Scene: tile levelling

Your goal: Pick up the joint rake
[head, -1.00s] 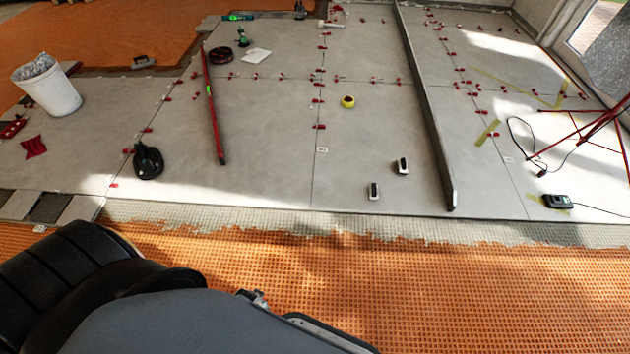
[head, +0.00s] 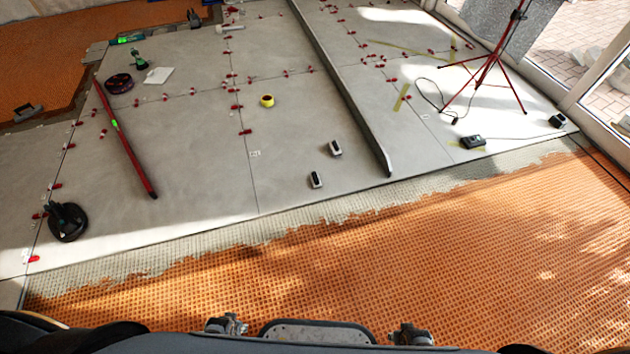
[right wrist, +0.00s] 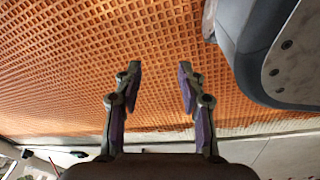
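I cannot pick out the joint rake with certainty in either view. Two small dark-and-light hand-sized items, one (head: 335,148) and another (head: 316,180), lie on the grey tiles in the head view, too small to identify. My right gripper (right wrist: 160,70) is open and empty in the right wrist view, its two fingers apart above the orange mat (right wrist: 60,60). My left gripper is not in view.
A long grey straightedge (head: 345,85) and a red level (head: 125,145) lie on the tiles. A black suction lifter (head: 67,221), yellow tape roll (head: 267,100) and red clips lie there too. A red tripod (head: 490,65) stands right. Orange matting (head: 450,250) in front is clear.

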